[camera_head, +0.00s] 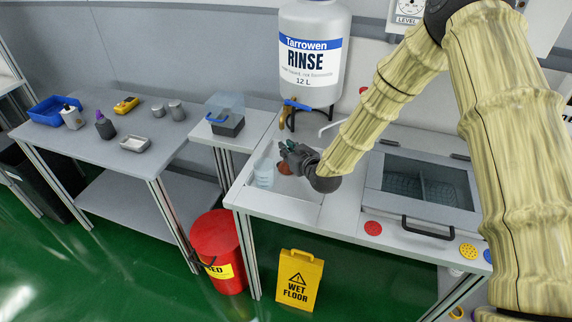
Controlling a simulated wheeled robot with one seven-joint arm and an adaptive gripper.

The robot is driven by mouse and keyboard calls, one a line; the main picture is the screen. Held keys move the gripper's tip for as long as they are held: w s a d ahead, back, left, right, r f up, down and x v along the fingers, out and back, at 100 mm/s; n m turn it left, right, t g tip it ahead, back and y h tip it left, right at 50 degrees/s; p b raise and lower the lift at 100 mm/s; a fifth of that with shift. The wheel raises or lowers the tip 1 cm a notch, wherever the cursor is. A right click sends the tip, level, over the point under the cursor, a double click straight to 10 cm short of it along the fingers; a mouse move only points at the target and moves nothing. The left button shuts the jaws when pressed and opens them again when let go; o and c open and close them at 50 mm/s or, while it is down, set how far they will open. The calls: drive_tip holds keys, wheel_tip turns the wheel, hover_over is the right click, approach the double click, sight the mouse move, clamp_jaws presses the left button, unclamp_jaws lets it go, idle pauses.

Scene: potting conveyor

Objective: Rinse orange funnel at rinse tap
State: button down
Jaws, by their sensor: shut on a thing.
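My gripper (286,152) is at the end of my arm over the left part of the white counter. It is shut on the orange funnel (284,169), of which only a small orange-red part shows under the fingers. The rinse tap (283,121), brass-coloured with a blue lever (297,105), comes from the base of the white RINSE tank (312,55). The tap outlet is a little above and left of my gripper. I cannot tell whether water runs or how the funnel is tilted.
A clear container (264,172) stands close left of my gripper. A lidded basin (422,188) with a black handle is to the right. A red bin (218,251) and a yellow wet-floor sign (300,281) stand on the floor in front. A grey table (178,133) is at left.

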drive_tip(key=shift+s+a, duration=0.1)
drive_tip(key=shift+a, duration=0.25)
drive_tip(key=shift+d, duration=0.25)
drive_tip(key=shift+w+d, duration=0.2)
drive_tip(key=shift+d, duration=0.2)
drive_tip(key=shift+s+d, duration=0.35)
drive_tip(key=shift+s, duration=0.95)
drive_tip(key=shift+s+d, duration=0.35)
drive_tip(key=shift+s, duration=0.95)
drive_tip(key=shift+s+d, duration=0.35)
drive_tip(key=shift+s, duration=0.95)
drive_tip(key=shift+r, duration=0.1)
drive_tip(key=s+d+r+p, duration=0.1)
drive_tip(key=s+r, duration=0.3)
drive_tip(key=shift+s+d+p, duration=0.15)
drive_tip(key=shift+s+p, duration=0.15)
drive_tip(key=shift+s, duration=0.1)
